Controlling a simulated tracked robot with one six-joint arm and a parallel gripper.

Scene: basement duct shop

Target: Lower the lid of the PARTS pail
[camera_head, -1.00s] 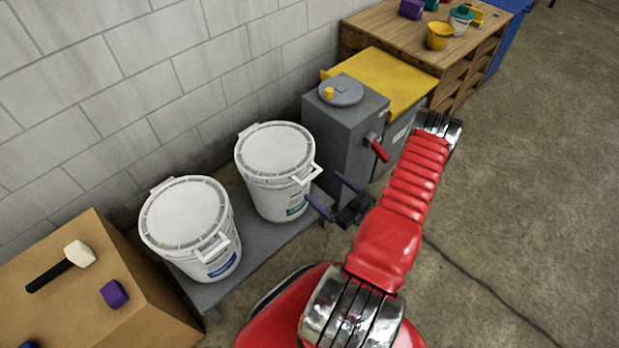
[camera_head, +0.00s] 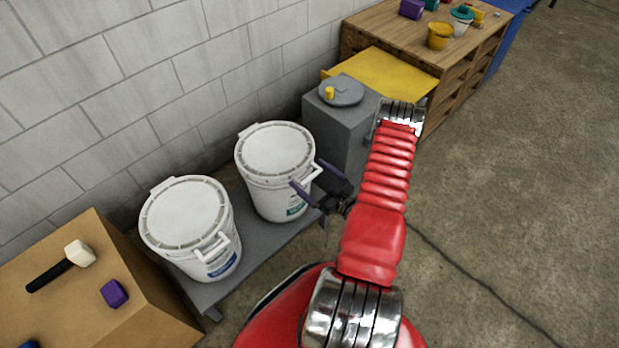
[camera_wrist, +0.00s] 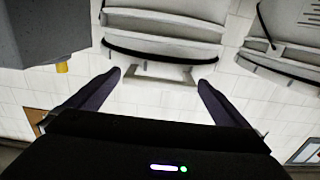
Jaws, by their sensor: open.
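Two white pails with white lids stand side by side: a right pail (camera_head: 272,198) and a left pail (camera_head: 212,262). Their labels are too small to read, so I cannot tell which is PARTS. Both lids, the right lid (camera_head: 275,150) and the left lid (camera_head: 185,213), look down or nearly down. My gripper (camera_head: 307,173) is open at the right lid's front handle (camera_head: 313,177), one finger on either side. In the wrist view, which looks upside down, this handle (camera_wrist: 160,73) lies between my gripper's fingertips (camera_wrist: 160,76); contact is unclear.
The pails stand on a low grey platform (camera_head: 250,255) by the block wall. A grey cabinet (camera_head: 335,130) is close on the right. A cardboard-coloured box (camera_head: 75,305) with a mallet (camera_head: 65,265) and a purple block (camera_head: 114,293) is on the left. Floor on the right is clear.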

